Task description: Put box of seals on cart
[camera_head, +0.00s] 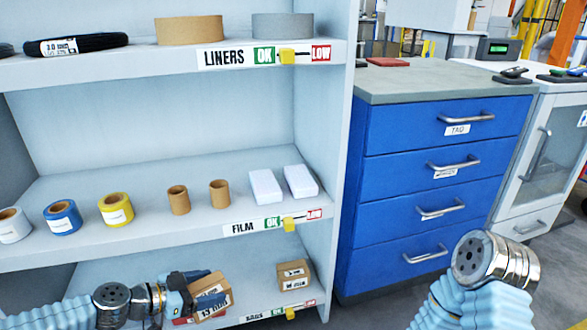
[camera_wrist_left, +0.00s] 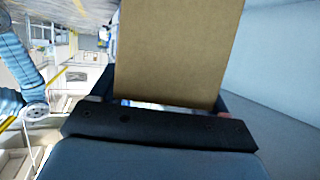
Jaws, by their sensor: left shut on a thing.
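A small brown cardboard box (camera_head: 211,294) with a printed white label is in my left gripper (camera_head: 192,290), in front of the lowest shelf in the head view. The box is tilted. In the left wrist view the box (camera_wrist_left: 178,50) fills the space between the fingers, its plain brown face toward the camera. I cannot read its label fully. A second similar box (camera_head: 293,274) stands on the lowest shelf to the right. My right arm shows at the lower right, but its gripper fingers are not visible. No cart can be made out in the head view.
The grey shelf unit (camera_head: 180,243) holds tape rolls, brown cores and white packs on its middle level, and liners (camera_head: 190,30) above. A blue drawer cabinet (camera_head: 425,190) stands to the right, its grey top partly clear. The floor (camera_head: 375,305) before it is open.

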